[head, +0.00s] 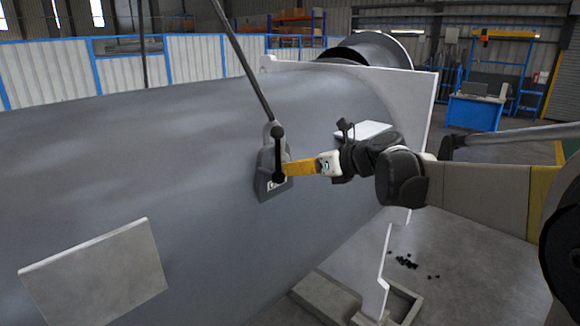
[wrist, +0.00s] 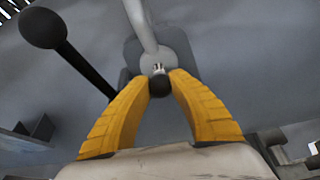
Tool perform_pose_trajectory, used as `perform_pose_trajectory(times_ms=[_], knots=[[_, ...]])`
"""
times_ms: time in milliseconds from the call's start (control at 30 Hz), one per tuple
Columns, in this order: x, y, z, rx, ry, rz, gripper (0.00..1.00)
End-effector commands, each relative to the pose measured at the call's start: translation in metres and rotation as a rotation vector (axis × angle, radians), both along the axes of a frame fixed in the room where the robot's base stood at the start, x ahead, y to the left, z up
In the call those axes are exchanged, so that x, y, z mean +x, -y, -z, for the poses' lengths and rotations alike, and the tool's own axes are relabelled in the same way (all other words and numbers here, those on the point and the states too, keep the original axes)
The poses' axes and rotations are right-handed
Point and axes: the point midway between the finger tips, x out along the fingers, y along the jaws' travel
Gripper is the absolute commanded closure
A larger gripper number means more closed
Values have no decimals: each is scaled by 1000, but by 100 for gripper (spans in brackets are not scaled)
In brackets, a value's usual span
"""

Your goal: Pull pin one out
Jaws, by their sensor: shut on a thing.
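A pin with a round black knob (wrist: 159,86) and a short bright shank sits at the grey bracket on the shell. My gripper (wrist: 160,80) has its two yellow fingers closed on the knob from both sides. In the head view my gripper (head: 289,169) reaches the bracket (head: 268,188) from the right, and its fingertips and the pin are partly hidden behind a black lever (head: 278,155). The lever's black ball and rod also show in the wrist view (wrist: 60,45). I cannot tell how far the pin sits in its hole.
The large grey shell (head: 130,150) fills the left and middle. A strut (head: 243,62) rises from the bracket to the upper left. A pale flange plate (head: 415,105) stands behind my arm. A light plate (head: 95,275) is on the shell at lower left. Small black pieces (head: 408,262) lie on the floor.

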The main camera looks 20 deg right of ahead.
Motion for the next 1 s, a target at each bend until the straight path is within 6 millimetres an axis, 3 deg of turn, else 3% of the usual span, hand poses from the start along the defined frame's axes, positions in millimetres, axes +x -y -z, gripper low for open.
perform_pose_trajectory(times_ms=[1000], knots=[[-49,29,1,0,-1,1,100]])
